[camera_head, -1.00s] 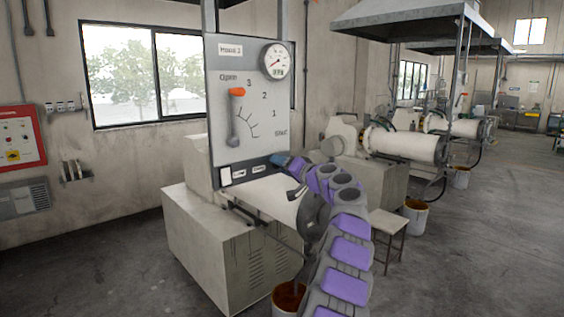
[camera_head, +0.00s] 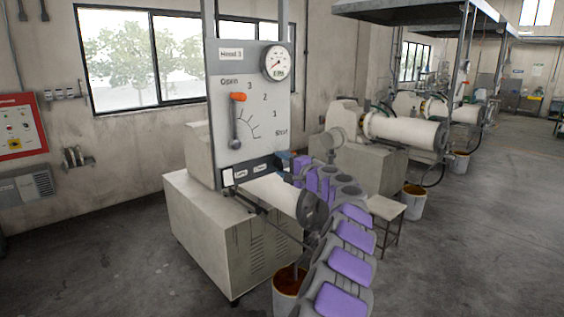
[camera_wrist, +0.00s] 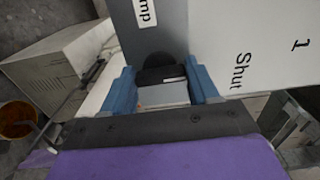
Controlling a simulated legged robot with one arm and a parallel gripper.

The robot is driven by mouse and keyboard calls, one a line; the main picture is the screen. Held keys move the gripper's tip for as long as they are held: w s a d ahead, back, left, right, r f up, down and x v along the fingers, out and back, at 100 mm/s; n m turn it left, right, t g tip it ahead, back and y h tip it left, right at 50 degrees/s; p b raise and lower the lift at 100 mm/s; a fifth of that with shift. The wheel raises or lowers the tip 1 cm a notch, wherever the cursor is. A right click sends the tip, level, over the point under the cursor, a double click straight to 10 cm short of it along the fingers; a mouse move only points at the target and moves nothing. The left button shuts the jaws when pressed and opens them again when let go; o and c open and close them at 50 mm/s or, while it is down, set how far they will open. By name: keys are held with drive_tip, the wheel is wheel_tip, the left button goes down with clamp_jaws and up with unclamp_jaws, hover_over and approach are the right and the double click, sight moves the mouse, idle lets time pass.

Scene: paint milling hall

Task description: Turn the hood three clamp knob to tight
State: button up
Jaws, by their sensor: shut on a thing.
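The hood three panel (camera_head: 220,128) is a grey upright board on the near machine. Its black clamp knob (camera_wrist: 160,76) shows in the wrist view at the panel's lower corner, beside a label cut off to "mp". The knob carries a pale line. My gripper (camera_wrist: 160,66) has its blue fingers on either side of the knob, shut on it. In the head view my gripper (camera_head: 284,159) is small at the panel's lower right, and my arm hides much of it; the knob's turned position cannot be read there.
An orange-tipped lever (camera_head: 237,97) stands near "Open" on the scale. A round gauge (camera_head: 278,63) is at the panel's top right. A bucket (camera_head: 288,284) stands below the machine's drum, a stool (camera_head: 385,210) to the right. Open floor lies in front.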

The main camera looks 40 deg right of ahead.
drive_tip(key=shift+d+f+m, duration=0.1)
drive_tip(key=shift+f+m, duration=0.2)
drive_tip(key=o, duration=0.8)
drive_tip(key=shift+o, duration=1.3)
drive_tip(key=shift+d, duration=0.25)
drive_tip(key=shift+r, duration=0.1)
drive_tip(key=shift+s+a+r, duration=0.1)
drive_tip(key=shift+s, duration=0.1)
drive_tip(key=s+d+b, duration=0.1)
drive_tip(key=s+b, duration=0.1)
drive_tip(key=s, duration=1.5)
drive_tip(key=shift+d+f, duration=0.2)
drive_tip(key=shift+d, duration=0.15)
drive_tip(key=shift+w, duration=0.1)
